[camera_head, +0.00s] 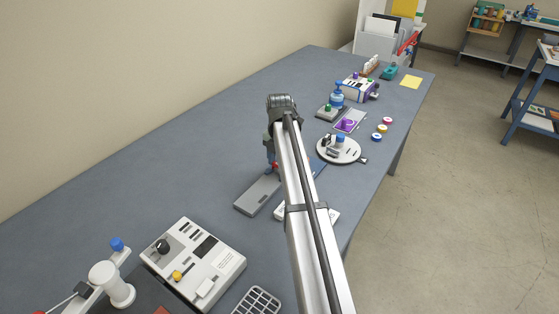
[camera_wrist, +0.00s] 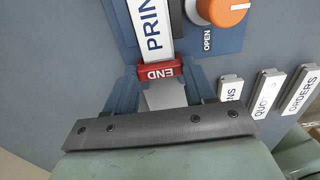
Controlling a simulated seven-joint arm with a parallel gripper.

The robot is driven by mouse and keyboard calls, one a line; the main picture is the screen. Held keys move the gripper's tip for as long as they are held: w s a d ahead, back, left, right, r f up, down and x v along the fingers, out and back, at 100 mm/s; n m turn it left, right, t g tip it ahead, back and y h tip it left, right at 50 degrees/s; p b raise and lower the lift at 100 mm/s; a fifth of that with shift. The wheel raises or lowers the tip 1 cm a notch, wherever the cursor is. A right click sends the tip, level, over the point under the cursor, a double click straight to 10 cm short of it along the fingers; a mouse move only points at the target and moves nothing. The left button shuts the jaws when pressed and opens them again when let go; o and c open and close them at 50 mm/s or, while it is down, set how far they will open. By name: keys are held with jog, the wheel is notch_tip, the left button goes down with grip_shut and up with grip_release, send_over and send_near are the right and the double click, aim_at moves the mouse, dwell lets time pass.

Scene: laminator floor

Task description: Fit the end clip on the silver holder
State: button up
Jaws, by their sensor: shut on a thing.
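The red end clip (camera_wrist: 159,72), marked END, is between the blue fingers of my gripper (camera_wrist: 158,78), which is shut on it. The silver holder (camera_wrist: 134,22) runs up from the clip in the wrist view and carries a white label strip (camera_wrist: 153,28) reading PRIN, cut off by the frame. The clip lies right at the holder's near end, in line with it. I cannot tell whether it is seated on the holder or only against it. In the head view my arm hides most of this; a bit of red clip (camera_head: 275,165) shows beside it.
A blue plate (camera_wrist: 180,40) with an orange knob (camera_wrist: 222,9) marked OPEN is close by the holder. Several labelled strips (camera_wrist: 268,88) lie to the right. A grey slab (camera_head: 258,194) and a control box (camera_head: 194,262) are nearer. The table's left side is clear.

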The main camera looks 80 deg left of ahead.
jog(key=shift+f, duration=0.25)
dwell(0.5)
jog(key=o, duration=1.1)
jog(key=shift+o, duration=0.3)
jog(key=shift+o, duration=1.1)
jog(key=shift+r, duration=0.15)
jog(key=shift+r, duration=3.65)
jog(key=shift+w, duration=0.1)
